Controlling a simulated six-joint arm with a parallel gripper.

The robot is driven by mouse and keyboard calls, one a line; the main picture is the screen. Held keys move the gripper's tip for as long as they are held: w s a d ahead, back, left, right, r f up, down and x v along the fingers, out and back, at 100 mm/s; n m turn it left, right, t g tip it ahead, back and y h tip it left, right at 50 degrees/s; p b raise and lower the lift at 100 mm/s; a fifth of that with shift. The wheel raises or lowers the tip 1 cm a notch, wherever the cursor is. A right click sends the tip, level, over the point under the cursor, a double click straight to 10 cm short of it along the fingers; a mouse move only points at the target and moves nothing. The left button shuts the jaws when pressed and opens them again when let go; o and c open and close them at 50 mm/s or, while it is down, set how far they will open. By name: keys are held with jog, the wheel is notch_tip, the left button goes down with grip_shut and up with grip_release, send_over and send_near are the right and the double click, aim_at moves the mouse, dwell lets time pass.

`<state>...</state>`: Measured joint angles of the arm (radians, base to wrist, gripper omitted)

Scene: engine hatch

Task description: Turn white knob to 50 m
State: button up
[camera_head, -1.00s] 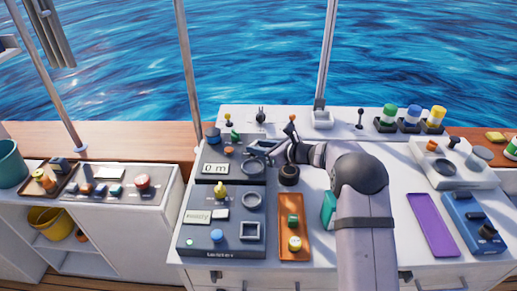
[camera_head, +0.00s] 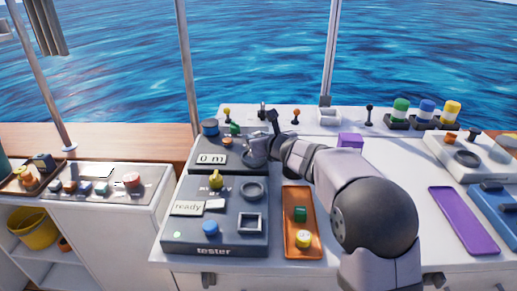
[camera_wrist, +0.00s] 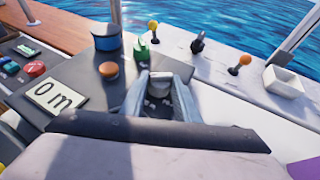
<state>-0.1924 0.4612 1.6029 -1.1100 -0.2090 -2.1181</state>
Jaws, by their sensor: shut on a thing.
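My gripper (camera_head: 254,152) reaches down at the right of the "0 m" display (camera_head: 212,159) on the dark tester panel. In the wrist view, my gripper (camera_wrist: 158,103) is shut on a pale piece (camera_wrist: 160,84) between its fingers. This looks like the white knob, but the fingers hide most of it, so its pointer direction cannot be told. The display also reads "0 m" in the wrist view (camera_wrist: 56,97).
An orange button (camera_wrist: 108,69), a blue round knob (camera_wrist: 106,37) and a green lever (camera_wrist: 141,47) stand close by. An orange tray (camera_head: 299,240) lies right of the lower "ready" tester (camera_head: 213,250). A purple block (camera_head: 350,140) stands behind my arm.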

jog(key=shift+m+h+b, duration=0.3)
jog(key=shift+h+b, duration=0.1)
jog(key=o, duration=1)
jog(key=shift+v, duration=3.7)
